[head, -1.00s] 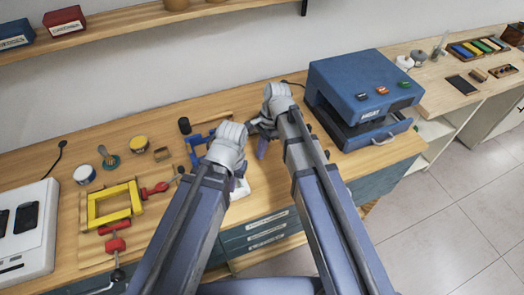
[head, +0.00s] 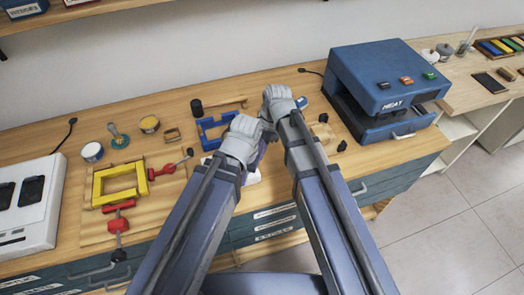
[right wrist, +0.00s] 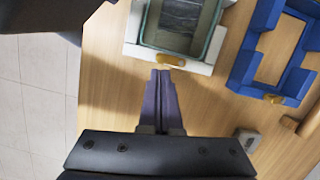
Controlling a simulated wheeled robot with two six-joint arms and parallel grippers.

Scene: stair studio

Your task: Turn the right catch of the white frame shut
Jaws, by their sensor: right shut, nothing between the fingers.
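The white frame (right wrist: 131,52) holds a glass pane and a dark picture in the right wrist view. A brass catch (right wrist: 170,61) lies across its near edge. My right gripper (right wrist: 161,75) is shut and empty, its purple fingertips just beside the catch; I cannot tell if they touch it. In the head view the frame (head: 248,178) is mostly hidden behind my arms, and purple fingers (head: 259,156) show only partly above it. My left arm reaches to the same spot, but its fingers are hidden.
A blue frame (head: 206,138) with a brass catch lies behind the white one, by a mallet (head: 197,107). A yellow frame (head: 97,190) with red clamps lies left. The blue heat press (head: 380,75) stands right, past a wooden block (head: 322,132). Bench's front edge is close.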

